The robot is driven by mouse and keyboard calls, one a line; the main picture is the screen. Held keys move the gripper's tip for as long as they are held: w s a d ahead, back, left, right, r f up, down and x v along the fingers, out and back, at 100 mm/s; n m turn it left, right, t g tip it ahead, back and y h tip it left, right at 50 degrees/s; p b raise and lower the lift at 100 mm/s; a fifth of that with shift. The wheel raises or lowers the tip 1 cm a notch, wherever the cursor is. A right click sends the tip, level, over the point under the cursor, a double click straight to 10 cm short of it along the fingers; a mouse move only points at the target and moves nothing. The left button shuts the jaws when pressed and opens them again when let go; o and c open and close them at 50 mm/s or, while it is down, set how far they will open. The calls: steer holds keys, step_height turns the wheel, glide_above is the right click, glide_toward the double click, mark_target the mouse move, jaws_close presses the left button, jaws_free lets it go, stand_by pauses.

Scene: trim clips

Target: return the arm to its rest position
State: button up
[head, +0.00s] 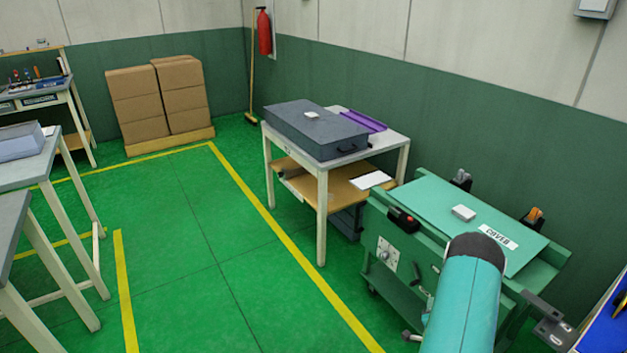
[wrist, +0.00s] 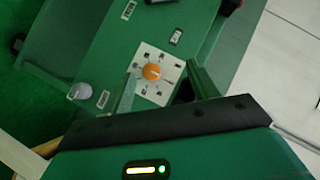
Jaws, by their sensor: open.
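My gripper (wrist: 164,76) shows in the wrist view, with its two green fingers apart and nothing held between them. An orange knob (wrist: 152,72) on a white dial plate (wrist: 148,88) appears between the fingers, on a green panel. I cannot tell the distance to it, but no contact is visible. In the head view my teal arm reaches in from the bottom right, and my gripper is hidden.
A green machine cart (head: 421,236) with a teal cover (head: 450,212) stands close at right. A small white block (head: 463,213) lies on the cover. A table (head: 322,180) with a grey case (head: 316,137) stands behind. Green floor (head: 190,260) is clear at centre; benches (head: 22,172) stand left.

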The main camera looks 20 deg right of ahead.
steer(key=w+a+r+n+y, duration=0.1)
steer(key=w+a+r+n, duration=0.1)
steer(key=w+a+r, duration=0.35)
steer(key=w+a+r+n+y, duration=0.2)
steer(key=w+r+n, duration=0.1)
steer(key=r, duration=0.6)
steer(key=w+a+r+n+y, duration=0.1)
steer(key=w+a+r+n, duration=0.1)
steer(key=w+a+r, duration=0.45)
steer(key=s+a+r+n+g+y, duration=0.15)
steer(key=s+a+r+n, duration=0.25)
steer(key=a+r, duration=0.9)
steer(key=s+a+r+n+g+y, duration=0.1)
steer(key=s+a+r+n, duration=0.3)
steer(key=s+a, duration=0.5)
steer(key=s+a+r+n+g+y, duration=0.2)
steer(key=s+a+r+n, duration=0.3)
steer(key=s+a, duration=0.5)
steer(key=s+r+y, duration=0.1)
steer(key=s+r, duration=0.1)
steer(key=s, duration=0.1)
steer(key=shift+s+a, duration=0.15)
steer(key=shift+s, duration=0.05)
